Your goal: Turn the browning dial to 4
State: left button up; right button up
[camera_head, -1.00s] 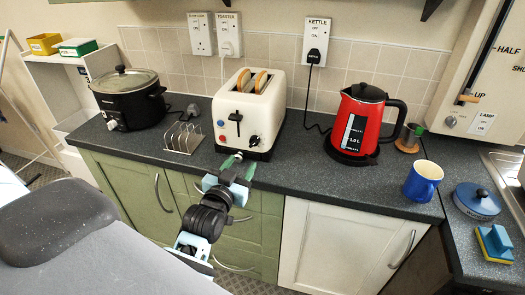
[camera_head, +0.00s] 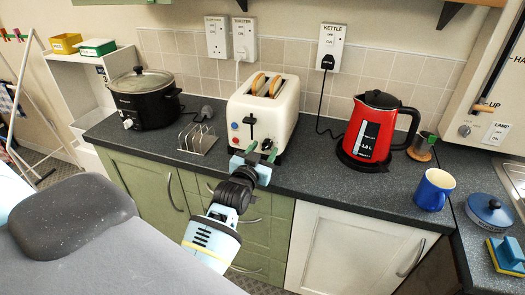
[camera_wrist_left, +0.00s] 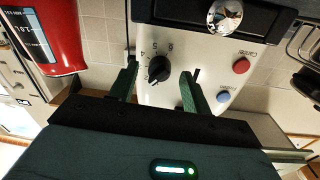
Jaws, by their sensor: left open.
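The cream toaster (camera_head: 281,108) stands on the dark counter with two slices of bread in its slots. Its black browning dial (camera_wrist_left: 159,69) shows in the left wrist view, upside down, with the numbers 4, 5 and 6 beside it. I cannot tell which number it points to. My left gripper (camera_head: 261,152) is in front of the lower right of the toaster's front and partly hides the dial in the head view. In the left wrist view, its open green fingers (camera_wrist_left: 158,75) lie on either side of the dial, with visible gaps. My right gripper is not in view.
A toast rack (camera_head: 198,139) and a black slow cooker (camera_head: 144,98) stand left of the toaster. A red kettle (camera_head: 371,127) and a blue mug (camera_head: 433,189) stand to the right. Red and blue buttons (camera_wrist_left: 241,66) sit on the toaster front beside the dial.

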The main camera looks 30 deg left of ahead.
pick_arm(q)
jog(key=shift+w, duration=0.25)
jog(key=c, duration=1)
